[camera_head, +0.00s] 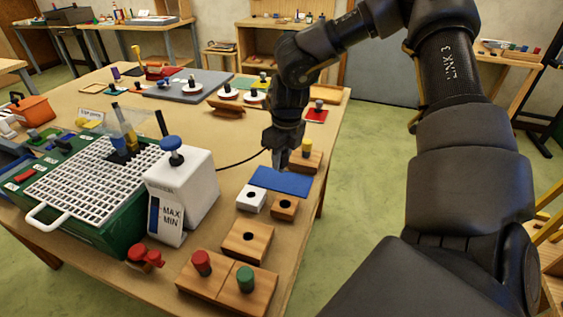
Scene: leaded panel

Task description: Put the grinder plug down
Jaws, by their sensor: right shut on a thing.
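My right gripper (283,163) is above the far end of a flat blue pad (282,181), pointing down. It is shut on the grinder plug, which is mostly hidden between the fingers. A thin black cord (238,163) runs from behind the white tank to this gripper. The green grinder (105,222) with a white grid top stands at the left. Its white tank (182,190) has a blue knob and MAX and MIN marks. I cannot tell whether the plug touches the pad. My left gripper is out of view.
A white socket block (251,198) and a holed wooden block (285,207) lie nearer. Wooden blocks with red (202,263) and green knobs (245,279) are in front. The table's right edge is close.

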